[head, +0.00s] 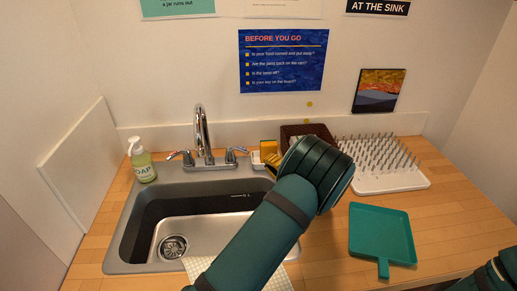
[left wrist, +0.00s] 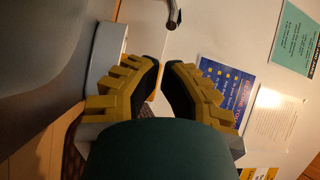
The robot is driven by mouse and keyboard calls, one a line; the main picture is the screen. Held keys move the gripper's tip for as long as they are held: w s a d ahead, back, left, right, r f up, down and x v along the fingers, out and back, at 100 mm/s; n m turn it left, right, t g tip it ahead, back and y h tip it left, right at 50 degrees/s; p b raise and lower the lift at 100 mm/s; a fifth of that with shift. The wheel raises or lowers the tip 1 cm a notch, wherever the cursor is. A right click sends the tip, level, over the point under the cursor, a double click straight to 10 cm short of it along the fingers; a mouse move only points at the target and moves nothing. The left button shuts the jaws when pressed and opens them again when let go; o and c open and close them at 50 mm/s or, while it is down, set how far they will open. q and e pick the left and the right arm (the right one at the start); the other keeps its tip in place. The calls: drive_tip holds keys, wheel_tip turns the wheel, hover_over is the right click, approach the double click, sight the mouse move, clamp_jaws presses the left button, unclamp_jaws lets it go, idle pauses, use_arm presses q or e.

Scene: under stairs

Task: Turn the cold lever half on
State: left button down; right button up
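The chrome faucet (head: 203,135) stands behind the sink with a lever on each side. The right lever (head: 237,152) has a bluish mark and points out to the right; the left lever (head: 180,156) has a reddish mark. My left gripper (head: 271,161) is right of the right lever, apart from it, its yellow fingers partly hidden behind my wrist. In the left wrist view the fingers (left wrist: 162,68) stand a little apart with nothing between them. A chrome end (left wrist: 172,22) shows beyond them; I cannot tell which faucet part it is. My right gripper (head: 497,270) is barely in view at the lower right.
The sink (head: 125,225) is in front of the faucet. A soap bottle (head: 142,162) stands at its left. A sponge (head: 268,147), a brown basket (head: 303,131) and a drying rack (head: 390,183) are at the back right. A teal dustpan-like tray (head: 381,235) lies on the counter.

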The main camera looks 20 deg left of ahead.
use_arm(q)
drive_tip(key=x, duration=0.9)
drive_tip(key=shift+a, duration=0.25)
use_arm(e)
drive_tip(key=shift+s, duration=0.1)
use_arm(q)
drive_tip(key=shift+s+f+b, duration=0.25)
drive_tip(key=shift+s+b, duration=0.35)
drive_tip(key=shift+b, duration=0.35)
drive_tip(key=shift+s+d+r+b, duration=0.1)
drive_tip(key=shift+s+r+b, duration=0.05)
drive_tip(key=shift+s+b, duration=0.3)
drive_tip(key=shift+w, duration=0.2)
use_arm(e)
drive_tip(key=shift+s+f, duration=0.3)
drive_tip(key=shift+f, duration=0.35)
drive_tip(key=shift+s+f, duration=0.25)
drive_tip(key=shift+f, duration=0.35)
use_arm(q)
drive_tip(key=shift+s, duration=0.1)
use_arm(e)
drive_tip(key=shift+s, duration=0.1)
